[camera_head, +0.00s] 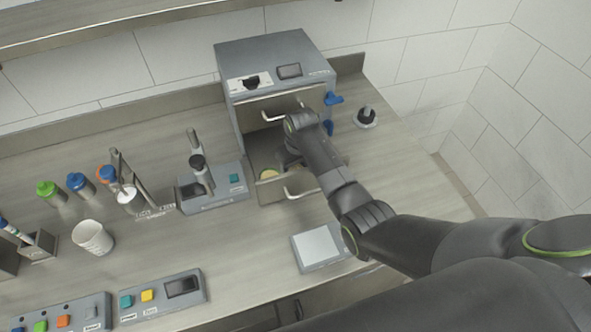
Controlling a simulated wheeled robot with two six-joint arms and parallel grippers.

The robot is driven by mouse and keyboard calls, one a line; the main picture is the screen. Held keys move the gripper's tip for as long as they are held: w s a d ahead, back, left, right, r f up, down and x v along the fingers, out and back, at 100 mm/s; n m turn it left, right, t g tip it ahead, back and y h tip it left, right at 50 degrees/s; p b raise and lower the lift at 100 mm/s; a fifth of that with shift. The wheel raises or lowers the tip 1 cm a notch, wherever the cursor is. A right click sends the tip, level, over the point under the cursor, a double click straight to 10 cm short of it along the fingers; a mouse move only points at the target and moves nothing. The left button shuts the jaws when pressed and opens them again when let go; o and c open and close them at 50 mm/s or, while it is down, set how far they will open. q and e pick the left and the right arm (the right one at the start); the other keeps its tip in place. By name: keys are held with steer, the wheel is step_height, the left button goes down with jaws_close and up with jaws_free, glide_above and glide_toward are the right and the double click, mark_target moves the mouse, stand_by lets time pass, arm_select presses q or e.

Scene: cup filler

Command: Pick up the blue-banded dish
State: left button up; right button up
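No dish with a clear blue band can be made out. A small round yellowish thing (268,175) sits in the open lower drawer of the grey cabinet. My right arm reaches in from the right, and my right gripper (286,160) points down into that drawer, just right of the yellowish thing. Its fingertips are mostly hidden by its own body and the drawer, so I cannot tell whether it is open or holds anything. Part of the drawer's inside is hidden behind the gripper. My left gripper is not in view.
The grey cabinet (262,53) stands against the wall, with the drawer handle (302,192) in front. A device with a green button (234,179) stands left of it. A flat pad (318,247), a white cup (93,237) and several capped bottles stand on the counter.

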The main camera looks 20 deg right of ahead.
steer(key=c, duration=0.4)
